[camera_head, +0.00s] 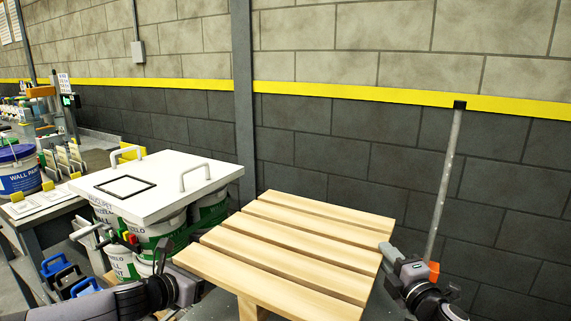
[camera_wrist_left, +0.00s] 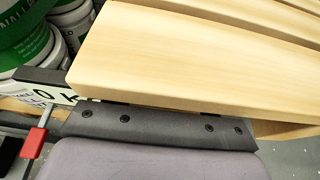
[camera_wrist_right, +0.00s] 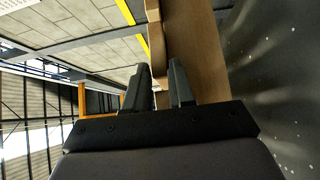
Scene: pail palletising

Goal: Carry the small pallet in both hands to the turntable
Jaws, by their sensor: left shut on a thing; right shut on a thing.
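The small pallet (camera_head: 292,248) is made of pale wooden slats and is held up in front of me, its top about level. My right gripper (camera_head: 388,254) is shut on its right edge; in the right wrist view the two fingers (camera_wrist_right: 163,88) close around a wooden board (camera_wrist_right: 197,55). My left gripper is at the pallet's left side in the head view, its fingertips hidden by the slats. In the left wrist view the pallet (camera_wrist_left: 180,55) lies right against the left gripper (camera_wrist_left: 155,112). I cannot make out a turntable in any view.
White pails with green bands (camera_head: 146,235) stand stacked on the left under a white board (camera_head: 155,186) with two handles. A blue-and-white paint pail (camera_head: 18,171) sits on a bench farther left. A dark block wall (camera_head: 330,150) and a grey pole (camera_head: 446,180) stand behind the pallet.

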